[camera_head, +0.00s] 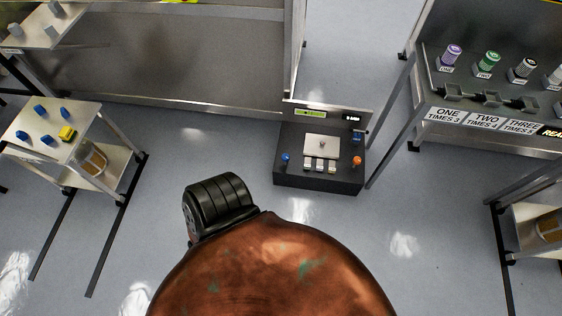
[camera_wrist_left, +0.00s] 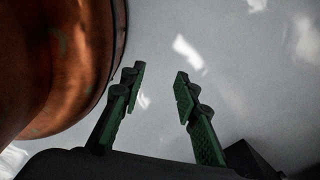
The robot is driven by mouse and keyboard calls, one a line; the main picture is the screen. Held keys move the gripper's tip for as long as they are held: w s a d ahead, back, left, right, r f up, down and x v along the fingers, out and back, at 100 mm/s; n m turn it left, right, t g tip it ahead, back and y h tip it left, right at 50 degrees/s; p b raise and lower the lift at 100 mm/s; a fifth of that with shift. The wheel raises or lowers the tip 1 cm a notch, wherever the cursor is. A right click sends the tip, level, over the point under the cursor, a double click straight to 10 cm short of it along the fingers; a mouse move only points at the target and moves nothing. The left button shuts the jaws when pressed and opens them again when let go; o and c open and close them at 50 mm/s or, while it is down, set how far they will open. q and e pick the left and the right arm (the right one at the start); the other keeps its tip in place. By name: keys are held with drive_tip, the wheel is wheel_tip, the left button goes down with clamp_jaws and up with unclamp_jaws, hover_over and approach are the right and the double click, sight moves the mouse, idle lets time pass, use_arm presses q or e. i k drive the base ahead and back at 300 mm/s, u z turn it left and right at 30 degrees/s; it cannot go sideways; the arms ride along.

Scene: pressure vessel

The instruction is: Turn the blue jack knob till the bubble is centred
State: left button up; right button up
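A dark box-shaped station (camera_head: 317,180) stands in the middle of the head view. A blue knob (camera_head: 285,158) is at its front left, and a second blue piece (camera_head: 357,137) is at its back right. I cannot tell for sure which is the jack knob. A yellow-green strip (camera_head: 311,113), possibly the level, is on the back panel; its bubble is too small to make out. My left gripper (camera_wrist_left: 160,76) is open and empty over bare floor in the left wrist view, not touching the station. It is not visible in the head view. My right gripper is not in view.
The station also has a pale plate (camera_head: 321,146) and an orange knob (camera_head: 357,160). A bench with coloured containers (camera_head: 453,55) is at the right. A small table with blue pieces (camera_head: 44,139) is at the left. Open floor (camera_head: 210,150) lies between.

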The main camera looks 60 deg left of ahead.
sight(286, 157)
drive_tip(key=k, duration=0.65)
drive_tip(key=u, duration=0.7)
drive_tip(key=i, duration=0.5)
